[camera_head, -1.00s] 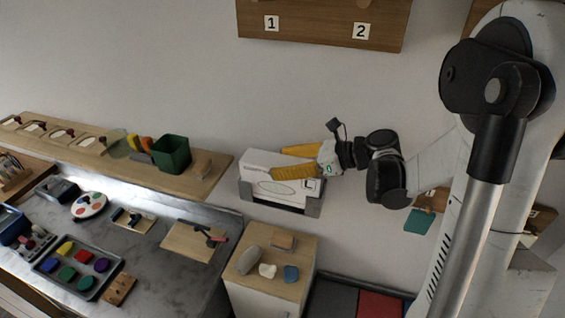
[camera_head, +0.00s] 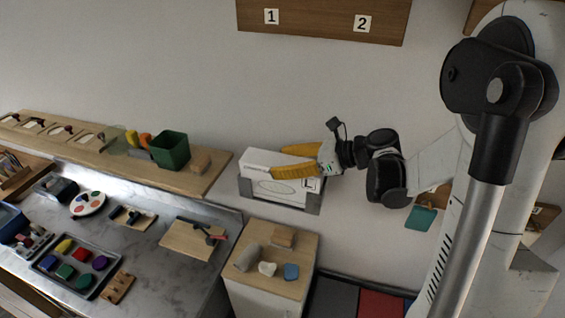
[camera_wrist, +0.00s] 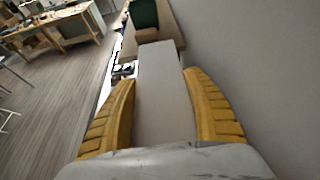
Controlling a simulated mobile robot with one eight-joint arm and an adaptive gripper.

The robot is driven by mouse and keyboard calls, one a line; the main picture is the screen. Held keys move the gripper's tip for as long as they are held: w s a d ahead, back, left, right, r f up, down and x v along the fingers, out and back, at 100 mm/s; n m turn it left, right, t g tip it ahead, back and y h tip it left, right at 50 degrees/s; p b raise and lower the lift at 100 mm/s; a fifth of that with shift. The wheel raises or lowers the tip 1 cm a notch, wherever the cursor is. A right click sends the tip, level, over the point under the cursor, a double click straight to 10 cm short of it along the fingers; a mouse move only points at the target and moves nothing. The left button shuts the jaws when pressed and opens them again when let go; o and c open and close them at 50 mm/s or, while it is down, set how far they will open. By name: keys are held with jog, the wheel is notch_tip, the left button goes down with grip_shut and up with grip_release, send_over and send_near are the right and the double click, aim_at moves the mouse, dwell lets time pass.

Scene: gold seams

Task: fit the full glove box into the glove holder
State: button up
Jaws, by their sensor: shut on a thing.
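The white glove box (camera_head: 262,169) sits in the grey wall-mounted glove holder (camera_head: 284,200), its lower part behind the holder's front edge and corners. Whether the box touches the holder's floor is hidden.
A wooden shelf (camera_head: 215,172) with a green bin (camera_head: 170,150) is left of the holder. Below stands a small cabinet (camera_head: 262,285) with several small objects on top. A wooden board (camera_head: 320,22) marked 1 and 2 hangs above. The wall to the right is mostly clear.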

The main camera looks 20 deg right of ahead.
jog(key=o, duration=1.5)
jog(key=shift+c, duration=0.2)
jog(key=v, duration=1.2)
